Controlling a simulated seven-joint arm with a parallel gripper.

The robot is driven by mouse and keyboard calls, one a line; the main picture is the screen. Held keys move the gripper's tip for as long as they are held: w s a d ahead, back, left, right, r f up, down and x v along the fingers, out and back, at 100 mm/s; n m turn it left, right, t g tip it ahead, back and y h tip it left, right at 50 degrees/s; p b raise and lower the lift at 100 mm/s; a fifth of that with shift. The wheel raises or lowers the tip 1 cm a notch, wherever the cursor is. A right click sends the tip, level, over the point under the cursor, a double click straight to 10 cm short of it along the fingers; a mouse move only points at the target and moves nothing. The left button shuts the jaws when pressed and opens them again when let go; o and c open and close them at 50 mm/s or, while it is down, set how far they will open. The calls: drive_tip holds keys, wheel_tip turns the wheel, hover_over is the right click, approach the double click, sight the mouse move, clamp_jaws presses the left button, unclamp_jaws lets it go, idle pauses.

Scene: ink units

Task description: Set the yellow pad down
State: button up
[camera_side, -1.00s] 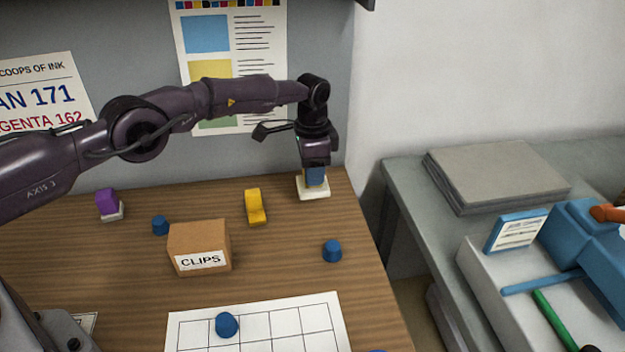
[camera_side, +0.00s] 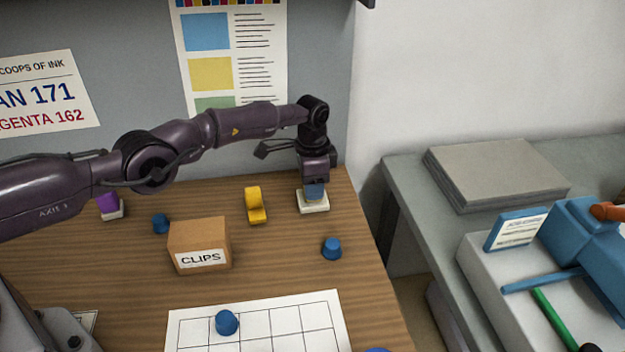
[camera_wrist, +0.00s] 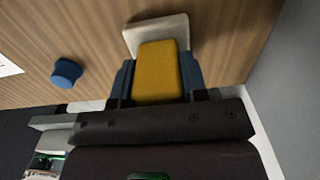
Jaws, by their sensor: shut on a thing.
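The yellow pad (camera_wrist: 158,72) is a yellow block with a white foot (camera_wrist: 157,33). My gripper (camera_wrist: 157,82) is shut on the block, with a blue finger on each side. In the side view my gripper (camera_side: 314,190) points down near the back right of the wooden table. The fingers hide most of the block there, and the white foot (camera_side: 314,207) shows below them. I cannot tell whether the foot touches the table.
A yellow L-shaped piece (camera_side: 255,208) stands to the left. A blue knob (camera_side: 331,249) sits in front. A box marked CLIPS (camera_side: 200,246), another blue knob (camera_side: 161,223) and a purple block (camera_side: 108,204) are farther left. A gridded sheet (camera_side: 287,322) lies in front.

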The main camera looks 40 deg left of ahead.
drive_tip(key=o, duration=1)
drive_tip(key=shift+c, duration=0.2)
drive_tip(key=shift+r, duration=0.15)
wheel_tip(320, 180, up, 12)
drive_tip(key=shift+w+r, duration=0.1)
drive_tip(key=shift+r, duration=0.4)
